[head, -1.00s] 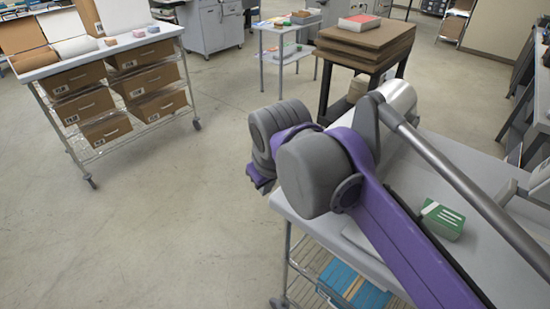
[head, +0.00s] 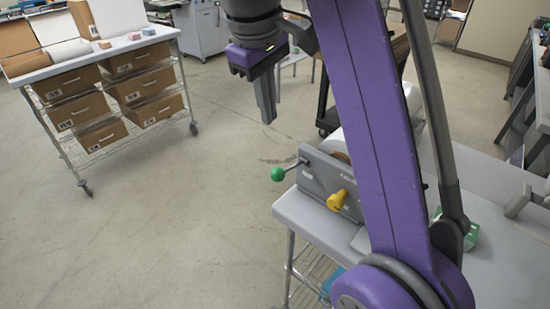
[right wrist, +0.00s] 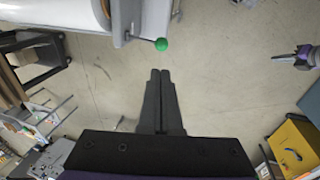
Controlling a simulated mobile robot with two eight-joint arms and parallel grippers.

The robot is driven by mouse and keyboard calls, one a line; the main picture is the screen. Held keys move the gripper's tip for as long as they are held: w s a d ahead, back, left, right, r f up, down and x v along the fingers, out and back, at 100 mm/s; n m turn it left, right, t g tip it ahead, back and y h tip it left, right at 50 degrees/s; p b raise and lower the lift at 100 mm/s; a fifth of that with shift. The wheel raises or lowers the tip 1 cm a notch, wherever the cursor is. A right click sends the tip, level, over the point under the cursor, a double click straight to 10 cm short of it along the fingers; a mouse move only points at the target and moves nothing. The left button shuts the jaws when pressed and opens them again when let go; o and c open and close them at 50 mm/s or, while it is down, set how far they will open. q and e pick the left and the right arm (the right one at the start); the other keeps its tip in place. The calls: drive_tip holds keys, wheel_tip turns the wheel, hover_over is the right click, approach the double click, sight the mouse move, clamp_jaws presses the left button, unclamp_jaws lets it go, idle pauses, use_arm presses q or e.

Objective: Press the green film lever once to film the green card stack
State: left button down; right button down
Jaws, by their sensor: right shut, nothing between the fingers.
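The green film lever (head: 278,174) is a green ball on a thin metal rod sticking out left from the grey laminator (head: 318,180). It also shows in the right wrist view (right wrist: 161,44), just beyond the fingertips. My right gripper (head: 267,112) is shut and empty, pointing down above and a little left of the green knob, apart from it. Its closed fingers show in the right wrist view (right wrist: 160,75). The green card stack (head: 472,236) sits on the table, partly hidden behind my right arm. What seems my left gripper (right wrist: 282,57) shows small at the right.
A yellow knob (head: 336,200) stands on the laminator's near side, close to the green one. The laminator's table (head: 300,212) extends right, under my right arm. A shelf cart (head: 85,60) with brown boxes stands at left. The floor between is clear.

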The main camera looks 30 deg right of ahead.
sight(278, 170)
use_arm(q)
drive_tip(key=shift+s, duration=0.1)
use_arm(e)
drive_tip(key=shift+s, duration=0.1)
